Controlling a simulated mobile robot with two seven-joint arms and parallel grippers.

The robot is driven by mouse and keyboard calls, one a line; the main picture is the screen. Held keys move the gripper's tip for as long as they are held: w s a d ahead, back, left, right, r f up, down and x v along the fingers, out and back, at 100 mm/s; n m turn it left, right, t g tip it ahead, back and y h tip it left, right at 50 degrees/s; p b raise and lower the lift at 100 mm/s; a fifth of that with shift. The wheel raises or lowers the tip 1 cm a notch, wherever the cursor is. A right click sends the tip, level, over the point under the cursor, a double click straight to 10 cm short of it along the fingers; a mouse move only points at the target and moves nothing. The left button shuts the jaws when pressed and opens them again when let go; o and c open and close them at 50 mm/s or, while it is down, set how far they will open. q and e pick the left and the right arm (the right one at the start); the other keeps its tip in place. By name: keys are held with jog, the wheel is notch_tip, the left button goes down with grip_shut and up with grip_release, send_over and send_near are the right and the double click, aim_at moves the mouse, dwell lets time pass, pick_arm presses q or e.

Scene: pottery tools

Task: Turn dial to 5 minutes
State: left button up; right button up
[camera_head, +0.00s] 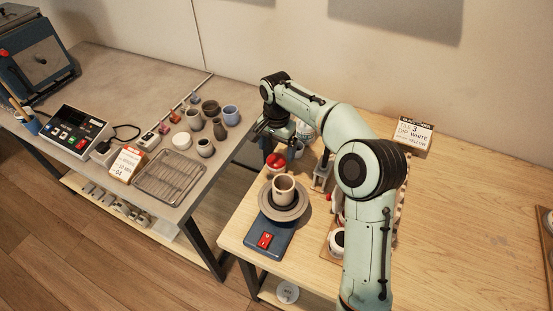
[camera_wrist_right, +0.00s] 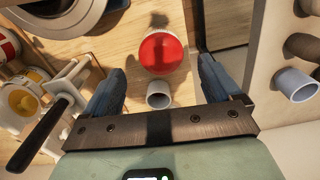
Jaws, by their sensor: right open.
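A round red dial-like object (camera_head: 277,160) stands on the wooden table, behind the pottery wheel. In the right wrist view the red object (camera_wrist_right: 162,53) is seen from above, just beyond the gap between my fingers. Its minute marks cannot be read. My right gripper (camera_head: 272,132) is above and behind it, pointing down. In the wrist view the gripper (camera_wrist_right: 158,85) is open and empty, with a dark finger on each side. A small grey cylinder (camera_wrist_right: 159,95) shows between the fingers. My left gripper is not in view.
A pottery wheel (camera_head: 263,236) carries a beige cup (camera_head: 283,187) in front of the red object. A clamp-like tool (camera_wrist_right: 62,90) is close to the fingers in the wrist view. A grey table (camera_head: 150,85) with pots stands left across a gap. The wooden table's right side is clear.

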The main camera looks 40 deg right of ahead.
aim_at(276, 158)
jog(key=shift+w+f, duration=0.1)
jog(key=shift+f, duration=2.2)
jog(key=c, duration=1.1)
jog(key=shift+m, duration=0.6)
jog(key=o, duration=1.1)
